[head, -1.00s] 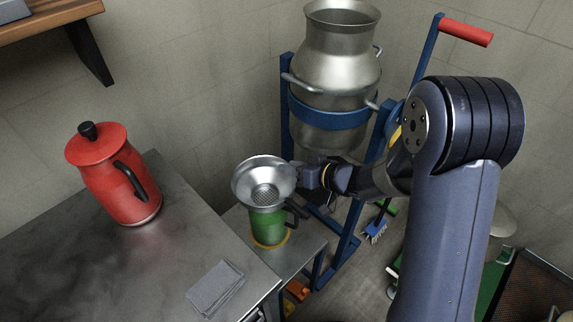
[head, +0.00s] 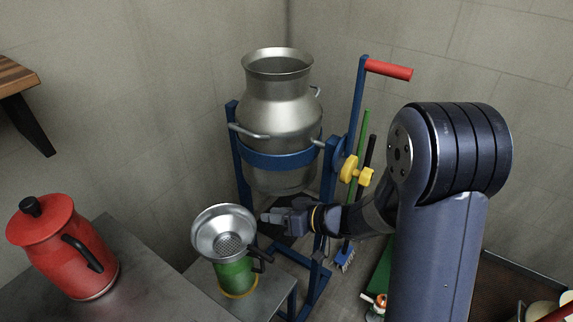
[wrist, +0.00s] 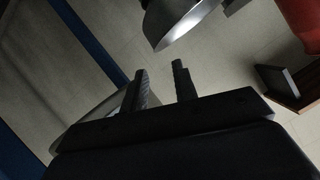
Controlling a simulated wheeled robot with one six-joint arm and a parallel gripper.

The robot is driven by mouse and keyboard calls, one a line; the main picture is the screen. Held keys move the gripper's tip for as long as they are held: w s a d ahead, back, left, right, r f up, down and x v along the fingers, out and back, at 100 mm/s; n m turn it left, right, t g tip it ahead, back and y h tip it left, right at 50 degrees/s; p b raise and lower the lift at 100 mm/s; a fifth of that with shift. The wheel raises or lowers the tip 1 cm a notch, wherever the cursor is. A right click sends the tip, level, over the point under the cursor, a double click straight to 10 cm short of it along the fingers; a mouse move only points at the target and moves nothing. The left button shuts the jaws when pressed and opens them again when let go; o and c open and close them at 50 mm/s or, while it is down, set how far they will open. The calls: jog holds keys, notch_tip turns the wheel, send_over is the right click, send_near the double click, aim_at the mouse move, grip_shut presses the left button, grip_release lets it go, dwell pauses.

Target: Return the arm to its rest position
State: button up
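My gripper (head: 268,217) is just right of the steel strainer funnel (head: 212,246) in the head view, near its rim; I cannot tell the exact gap. In the wrist view my gripper (wrist: 160,78) has its two fingers apart with nothing between them. A metal rim (wrist: 182,20), likely the funnel, shows beyond the fingertips. The funnel sits on a green jug (head: 235,274) with a dark handle. My arm reaches in from the right and is bent.
A steel milk can (head: 280,110) hangs in a blue tilting frame (head: 240,170) with a red handle (head: 388,70) and yellow knob (head: 356,172), close behind my gripper. A red pot (head: 68,250) stands on the left counter (head: 140,285). A brush (head: 345,258) stands behind my forearm.

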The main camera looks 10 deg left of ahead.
aim_at(243, 213)
jog(key=b+x, duration=0.1)
jog(key=x, duration=0.9)
jog(key=shift+a+f+b, duration=0.15)
jog(key=shift+a+b, duration=0.15)
jog(key=shift+b, duration=0.05)
notch_tip(243, 213, up, 3)
jog(key=shift+w+f+p, duration=0.1)
jog(key=shift+f+p, duration=0.05)
jog(key=shift+p, duration=0.65)
jog(key=shift+r, duration=0.45)
jog(key=shift+d+f, duration=0.1)
jog(key=shift+f, duration=0.05)
